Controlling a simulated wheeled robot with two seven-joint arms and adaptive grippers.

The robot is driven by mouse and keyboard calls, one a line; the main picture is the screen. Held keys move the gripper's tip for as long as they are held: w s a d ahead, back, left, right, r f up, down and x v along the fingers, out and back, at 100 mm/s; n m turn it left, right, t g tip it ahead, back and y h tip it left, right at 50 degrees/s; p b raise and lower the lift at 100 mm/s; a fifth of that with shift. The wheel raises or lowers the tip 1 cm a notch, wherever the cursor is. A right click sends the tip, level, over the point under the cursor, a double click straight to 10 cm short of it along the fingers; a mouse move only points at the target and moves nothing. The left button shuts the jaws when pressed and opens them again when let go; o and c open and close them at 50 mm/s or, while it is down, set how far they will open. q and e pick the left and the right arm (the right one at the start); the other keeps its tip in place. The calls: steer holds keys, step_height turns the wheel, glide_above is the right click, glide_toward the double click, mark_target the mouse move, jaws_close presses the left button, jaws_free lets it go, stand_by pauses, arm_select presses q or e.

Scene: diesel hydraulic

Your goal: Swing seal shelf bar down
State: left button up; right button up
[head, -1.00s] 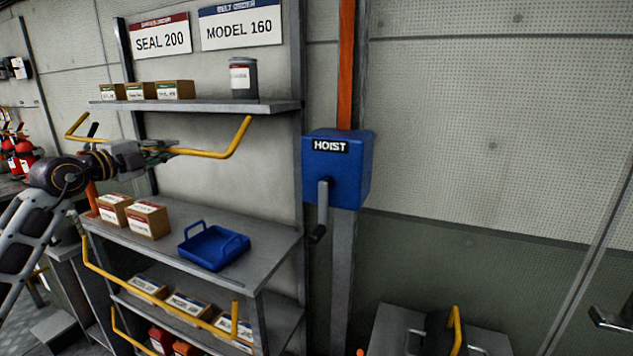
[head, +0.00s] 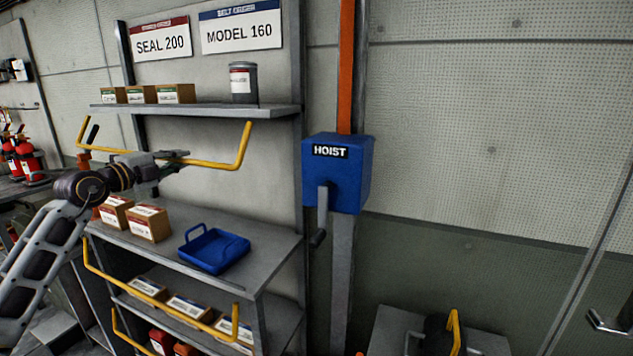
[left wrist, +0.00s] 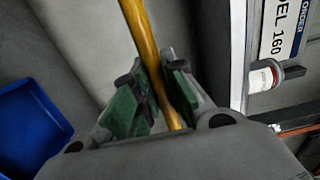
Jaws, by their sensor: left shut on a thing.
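The seal shelf bar (head: 215,165) is a yellow bar with bent ends, in front of the gap between the top shelf and the middle shelf in the head view. My left gripper (head: 172,158) is shut on its long straight part. In the left wrist view the yellow bar (left wrist: 140,32) runs between the green finger pads of my left gripper (left wrist: 152,95). The middle shelf (head: 190,240) under it holds seal boxes (head: 148,224) and a blue tray (head: 213,250). My right gripper does not show.
The top shelf (head: 200,109) carries small boxes and a grey can (head: 243,83). Another yellow bar (head: 150,290) crosses below the middle shelf's front. A blue hoist box (head: 338,180) with a crank stands right of the shelves. Fire extinguishers (head: 27,160) are at far left.

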arm_select(q)
steer(key=shift+w+d+f, duration=0.1)
steer(key=shift+f, duration=0.15)
steer(key=shift+w+d+f+p, duration=0.2)
steer(key=shift+w+p, duration=0.2)
steer(key=shift+w, duration=0.1)
steer(key=shift+w+d+f+p, duration=0.2)
steer(key=shift+w+f+p, duration=0.05)
steer(key=shift+w+p, duration=0.25)
steer(key=shift+w+d+f+p, duration=0.2)
steer(key=shift+w+p, duration=0.15)
steer(key=shift+w, duration=0.15)
steer(key=o, duration=0.7)
steer(key=shift+w+f, duration=0.1)
steer(key=shift+w, duration=0.05)
steer(key=shift+s, duration=0.2)
steer(key=shift+v, duration=5.85)
